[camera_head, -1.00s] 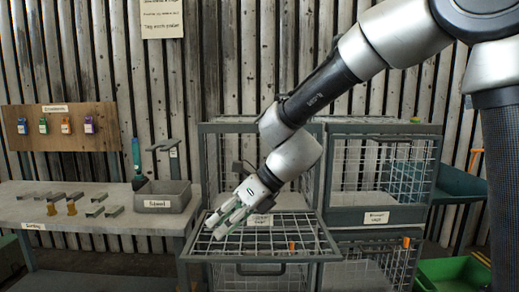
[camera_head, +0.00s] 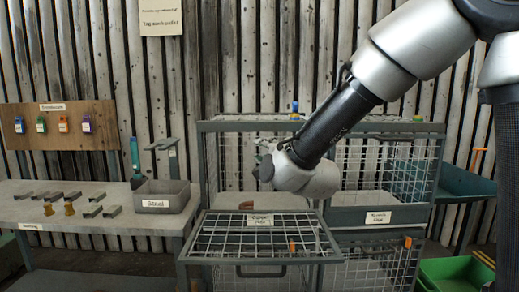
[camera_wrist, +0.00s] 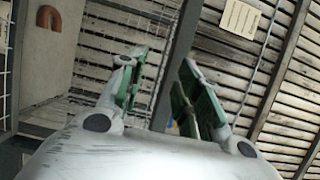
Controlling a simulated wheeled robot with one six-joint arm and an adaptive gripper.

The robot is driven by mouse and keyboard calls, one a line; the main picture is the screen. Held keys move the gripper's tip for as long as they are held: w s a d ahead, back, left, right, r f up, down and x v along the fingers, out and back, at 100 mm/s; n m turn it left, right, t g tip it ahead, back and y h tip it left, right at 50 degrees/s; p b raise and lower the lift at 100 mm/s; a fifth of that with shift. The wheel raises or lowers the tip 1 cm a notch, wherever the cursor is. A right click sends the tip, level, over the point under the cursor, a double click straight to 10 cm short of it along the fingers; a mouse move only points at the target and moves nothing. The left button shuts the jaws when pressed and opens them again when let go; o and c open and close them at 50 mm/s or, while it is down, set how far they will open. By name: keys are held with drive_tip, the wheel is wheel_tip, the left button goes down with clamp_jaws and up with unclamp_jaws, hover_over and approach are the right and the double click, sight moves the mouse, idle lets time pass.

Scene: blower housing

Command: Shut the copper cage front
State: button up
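The copper cage front (camera_head: 262,247) is a grey-framed mesh panel, lowered and lying about level, sticking out from the open cage (camera_head: 204,165). Its label (camera_head: 260,220) reads as copper cage, though blurred. A dark handle is on its front edge. My gripper (camera_head: 262,152) is above the panel at the cage opening, mostly hidden behind my wrist in the head view. In the wrist view my gripper (camera_wrist: 160,80) has its two green-lined fingers apart, with nothing between them. A brown U-shaped piece (camera_wrist: 48,18) lies in the cage; it also shows in the head view (camera_head: 245,206).
A closed mesh cage (camera_head: 385,216) stands to the right, and another (camera_head: 375,275) below. The bench (camera_head: 30,213) at left carries metal pieces and a grey steel bin (camera_head: 163,197). A green bin (camera_head: 455,272) is at the lower right.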

drive_tip(key=x, duration=0.4)
clamp_jaws()
unclamp_jaws()
drive_tip(key=v, duration=1.2)
